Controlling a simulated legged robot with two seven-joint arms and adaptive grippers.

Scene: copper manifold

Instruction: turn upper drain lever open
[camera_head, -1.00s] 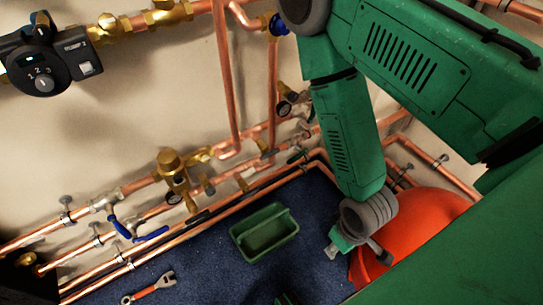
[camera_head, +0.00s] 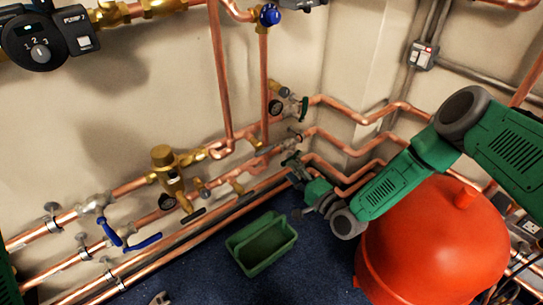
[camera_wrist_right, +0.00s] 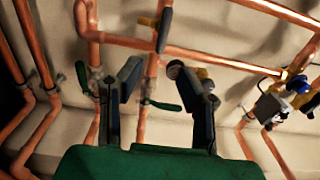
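In the head view, a green lever (camera_head: 304,107) stands by a dark gauge on the upper copper pipe. A second green lever (camera_head: 290,158) is lower, close beyond my right gripper (camera_head: 297,192). In the wrist view, my right gripper (camera_wrist_right: 162,100) is open, its dark fingers well apart. A green lever (camera_wrist_right: 163,105) on a pipe shows in the gap between them, with no visible grip on it. Another green lever (camera_wrist_right: 82,79) is left of the left finger. I cannot tell which wrist-view lever is the upper drain lever. My left gripper is not in view.
A red tank (camera_head: 435,245) stands below my right arm. A green tray (camera_head: 262,243) lies on the blue floor. Copper pipes run along the wall and into the corner. Blue levers (camera_head: 143,243) are on the lower left pipes.

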